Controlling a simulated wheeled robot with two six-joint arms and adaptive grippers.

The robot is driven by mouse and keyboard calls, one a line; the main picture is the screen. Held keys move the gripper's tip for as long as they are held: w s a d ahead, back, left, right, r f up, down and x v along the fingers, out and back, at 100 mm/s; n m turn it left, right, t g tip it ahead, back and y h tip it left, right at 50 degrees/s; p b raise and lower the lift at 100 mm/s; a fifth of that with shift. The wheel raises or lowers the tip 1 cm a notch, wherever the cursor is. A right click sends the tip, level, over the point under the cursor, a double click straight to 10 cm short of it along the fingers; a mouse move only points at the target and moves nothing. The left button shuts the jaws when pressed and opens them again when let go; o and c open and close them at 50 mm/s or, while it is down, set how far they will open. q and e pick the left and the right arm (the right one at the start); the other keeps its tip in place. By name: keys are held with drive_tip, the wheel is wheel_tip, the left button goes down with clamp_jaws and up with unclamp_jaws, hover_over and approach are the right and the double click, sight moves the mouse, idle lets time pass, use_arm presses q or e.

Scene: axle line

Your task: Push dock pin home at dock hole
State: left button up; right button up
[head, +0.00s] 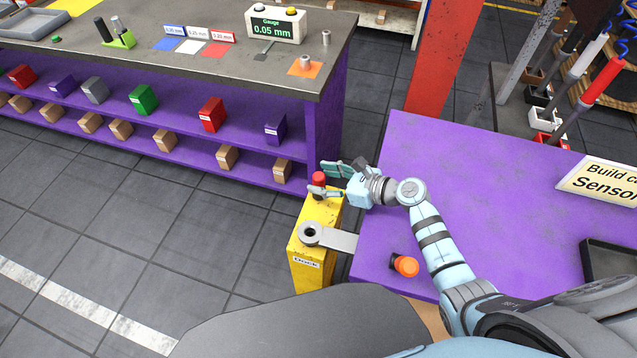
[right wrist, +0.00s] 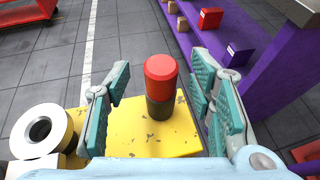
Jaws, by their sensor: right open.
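The dock pin (head: 319,180), red on top and dark below, stands upright at the far end of the yellow dock block (head: 315,270). It also shows in the right wrist view (right wrist: 160,82). The grey ring with the dock hole (head: 311,233) is on a flat bar at the nearer end of the block; it shows at left in the right wrist view (right wrist: 40,131). My right gripper (head: 321,180) is open, with one finger on each side of the pin and gaps between. Whether the pin sits in a socket is unclear. My left gripper is out of view.
A purple table (head: 450,180) with an orange-topped knob (head: 406,266) and a sign (head: 603,181) is right of the dock. A purple shelf bench (head: 325,135) with several coloured blocks stands behind. The tiled floor at left is clear.

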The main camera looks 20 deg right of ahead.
drive_tip(key=shift+w+a+f, duration=0.15)
drive_tip(key=shift+w, duration=0.1)
drive_tip(key=shift+c, duration=0.4)
clamp_jaws()
wheel_tip(320, 180, up, 9)
drive_tip(key=p, duration=0.3)
drive_tip(key=shift+f+p, duration=0.15)
drive_tip(key=shift+p, duration=0.25)
wheel_tip(320, 180, up, 10)
drive_tip(key=p, duration=0.2)
drive_tip(key=s+a+f+n+g+y+b, duration=0.3)
drive_tip(key=s+a+f+n+g+b, duration=0.2)
drive_tip(key=s, duration=0.6)
wheel_tip(320, 180, down, 2)
drive_tip(key=shift+s+f+n+g+y+b, duration=0.1)
drive_tip(key=shift+s+n+g+y+b, duration=0.2)
drive_tip(key=shift+n+g, duration=0.2)
